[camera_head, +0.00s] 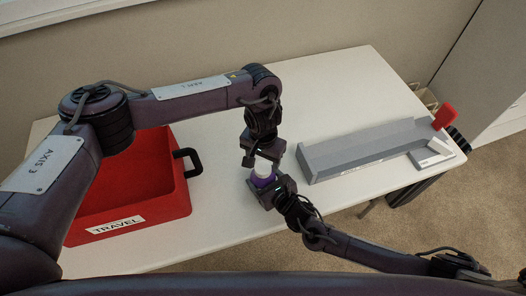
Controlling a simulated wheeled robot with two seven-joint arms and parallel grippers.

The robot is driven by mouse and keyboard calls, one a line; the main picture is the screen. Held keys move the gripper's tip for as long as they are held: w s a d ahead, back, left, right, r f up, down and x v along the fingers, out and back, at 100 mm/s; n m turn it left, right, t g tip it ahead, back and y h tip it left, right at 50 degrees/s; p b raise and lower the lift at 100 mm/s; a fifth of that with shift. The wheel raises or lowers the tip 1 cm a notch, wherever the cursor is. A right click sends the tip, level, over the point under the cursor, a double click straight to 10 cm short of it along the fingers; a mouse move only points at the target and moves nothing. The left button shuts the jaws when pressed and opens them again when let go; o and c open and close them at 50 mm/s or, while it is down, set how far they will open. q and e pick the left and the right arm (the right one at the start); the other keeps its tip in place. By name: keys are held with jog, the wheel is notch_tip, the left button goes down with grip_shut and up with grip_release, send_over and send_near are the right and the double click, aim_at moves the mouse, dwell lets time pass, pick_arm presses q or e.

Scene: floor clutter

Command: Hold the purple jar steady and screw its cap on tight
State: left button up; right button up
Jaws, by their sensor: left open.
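The purple jar (263,182) stands near the front edge of the white table, right of the red case. Its white cap (263,168) is on top; how tightly it sits cannot be told. My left gripper (260,158) comes down from above and is open, with its fingertips just over and beside the cap. My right gripper (268,189) reaches in from the lower right, at the jar's side. Its fingers partly hide the jar's lower body, and their grip on it cannot be made out.
A red case (180,205) labelled TRAVEL, with a black handle (187,163), lies open on the left. A long grey tray (365,150) lies on the right, with a white block (432,158) and a red object (444,117) at its end. The table's back middle is clear.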

aim_at(263, 167)
pick_arm(q)
jog(key=shift+f, duration=1.7)
jog(key=c, duration=1)
jog(key=m, duration=0.4)
jog(key=shift+m, duration=0.4)
jog(key=m, duration=0.6)
jog(key=shift+w, duration=0.1)
jog(key=m, duration=1.3)
jog(key=shift+m, duration=0.3)
jog(key=o, duration=1.1)
